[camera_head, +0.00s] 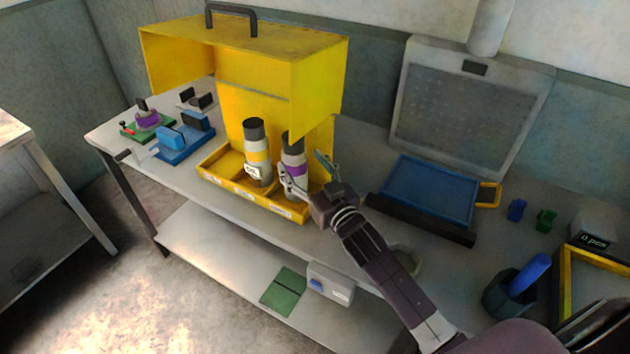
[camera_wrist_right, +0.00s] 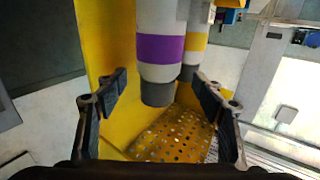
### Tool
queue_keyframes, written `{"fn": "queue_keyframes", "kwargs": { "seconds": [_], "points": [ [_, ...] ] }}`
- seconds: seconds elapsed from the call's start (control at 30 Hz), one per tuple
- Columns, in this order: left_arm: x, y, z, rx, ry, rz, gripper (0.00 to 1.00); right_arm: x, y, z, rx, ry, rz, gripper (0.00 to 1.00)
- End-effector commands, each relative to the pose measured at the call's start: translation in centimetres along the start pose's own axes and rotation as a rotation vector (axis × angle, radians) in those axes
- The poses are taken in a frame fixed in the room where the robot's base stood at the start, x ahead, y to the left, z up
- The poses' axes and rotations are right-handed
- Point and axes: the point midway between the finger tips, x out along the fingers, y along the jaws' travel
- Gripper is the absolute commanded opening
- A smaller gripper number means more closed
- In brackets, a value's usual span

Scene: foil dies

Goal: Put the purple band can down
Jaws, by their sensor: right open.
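The purple band can (camera_head: 292,158) is white with a dark cap and a purple band. It stands upright in the right part of the yellow tray (camera_head: 226,187) at the front of the yellow cabinet. My right gripper (camera_head: 306,174) is at the can's band height, with fingers on either side of it. In the right wrist view the purple band can (camera_wrist_right: 160,50) shows between and beyond the open fingers (camera_wrist_right: 160,88), with gaps on both sides. Its other end is cut off there. My left gripper is not in view.
A yellow band can (camera_head: 257,157) stands close to the left, with a small tag in front. The yellow cabinet (camera_head: 290,85) rises behind. A blue tray (camera_head: 430,188) lies to the right. Blue and green fixtures (camera_head: 185,143) stand at the table's left.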

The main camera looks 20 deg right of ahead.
Motion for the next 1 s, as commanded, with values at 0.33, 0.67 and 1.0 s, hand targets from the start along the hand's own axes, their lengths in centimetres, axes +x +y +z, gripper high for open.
{"fn": "queue_keyframes", "kwargs": {
  "seconds": [0.33, 0.67, 1.0],
  "points": [
    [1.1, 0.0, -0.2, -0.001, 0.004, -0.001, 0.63, -5.8, 0.0, 0.2, 0.000, -0.002, 0.000, 0.63],
    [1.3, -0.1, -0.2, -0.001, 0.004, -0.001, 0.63, -7.0, 0.0, -0.1, -0.001, 0.000, 0.000, 0.63],
    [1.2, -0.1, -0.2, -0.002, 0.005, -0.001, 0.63, -7.0, 0.0, 0.0, -0.001, 0.000, 0.000, 0.63]
  ]
}}
